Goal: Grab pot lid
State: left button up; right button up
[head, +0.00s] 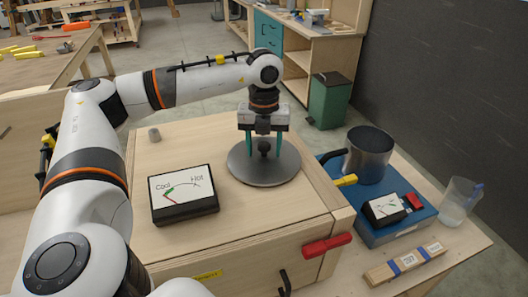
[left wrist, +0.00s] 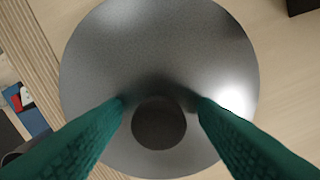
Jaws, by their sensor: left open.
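The pot lid (head: 264,172) is a round grey metal disc with a dark round knob (head: 265,148) at its centre. It lies on the light wooden box top. My left gripper (head: 264,150) points straight down over the lid, its green fingers open on either side of the knob. In the left wrist view the lid (left wrist: 160,50) fills the middle. The knob (left wrist: 159,123) sits between the two fingertips, with a gap to each side. The pot (head: 368,156) is a dark metal pot on the blue burner unit (head: 398,222) at the right. My right gripper is not in view.
A gauge marked Cool and Hot (head: 184,194) stands on the box to the left of the lid. A clear beaker (head: 459,202) and a wooden block (head: 405,264) are at the right. A red handle (head: 326,245) juts from the box front.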

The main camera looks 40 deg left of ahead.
pick_arm(q)
grip_shut()
jog(key=shift+w+r, duration=0.1)
